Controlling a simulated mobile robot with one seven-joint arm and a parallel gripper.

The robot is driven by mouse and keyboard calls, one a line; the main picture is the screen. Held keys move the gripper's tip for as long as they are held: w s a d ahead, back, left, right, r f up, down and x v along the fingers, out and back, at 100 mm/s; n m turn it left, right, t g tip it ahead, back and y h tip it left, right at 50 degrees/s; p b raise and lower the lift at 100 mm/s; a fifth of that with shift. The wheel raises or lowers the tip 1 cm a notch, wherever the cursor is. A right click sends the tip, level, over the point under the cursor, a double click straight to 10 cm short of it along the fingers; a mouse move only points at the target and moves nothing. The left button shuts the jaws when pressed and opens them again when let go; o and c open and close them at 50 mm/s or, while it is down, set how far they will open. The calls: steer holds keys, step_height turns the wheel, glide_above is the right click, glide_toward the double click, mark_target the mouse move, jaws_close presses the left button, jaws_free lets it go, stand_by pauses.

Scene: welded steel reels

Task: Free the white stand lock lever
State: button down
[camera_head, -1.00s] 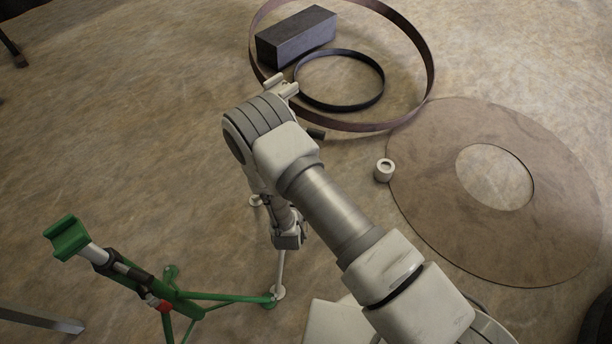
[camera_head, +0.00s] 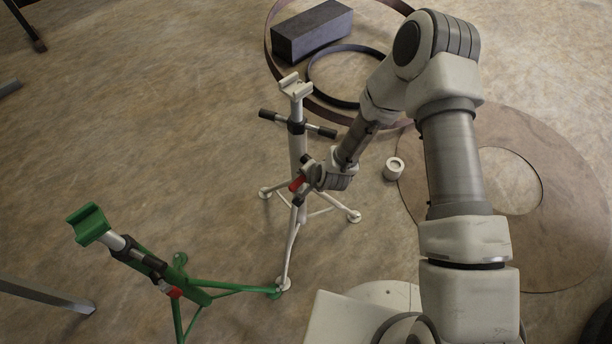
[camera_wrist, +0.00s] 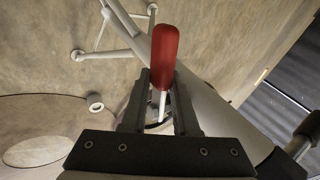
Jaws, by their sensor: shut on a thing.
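The white stand (camera_head: 297,150) stands upright on splayed legs in the middle of the head view, with a V-shaped head and a dark-ended cross handle. Its red lock lever (camera_head: 296,183) is on the lower post. My gripper (camera_head: 305,180) is at the post's right side, at the lever. In the wrist view the red lever (camera_wrist: 164,58) with its pale shank runs between the two fingers of my gripper (camera_wrist: 160,95), which are shut on it. The white post (camera_wrist: 195,100) passes diagonally just behind. The lever's pivot is hidden by the gripper.
A green stand (camera_head: 150,262) with its own red lever is at the lower left. A small white cylinder (camera_head: 394,168) and a flat brown ring (camera_head: 560,190) lie to the right. A dark block (camera_head: 312,32) and hoops (camera_head: 345,75) lie behind the white stand.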

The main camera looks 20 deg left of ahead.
steer(key=shift+r+m+g+y, duration=0.35)
steer(key=shift+g+y, duration=0.15)
steer(key=shift+g, duration=0.2)
steer(key=shift+s+a, duration=0.1)
steer(key=c, duration=0.9)
jaws_free()
steer(key=shift+c, duration=0.2)
steer(key=p+v, duration=0.3)
steer(key=v, duration=1.4)
steer(key=shift+r+p, duration=0.25)
steer(key=shift+p, duration=0.15)
steer(key=shift+w, duration=0.2)
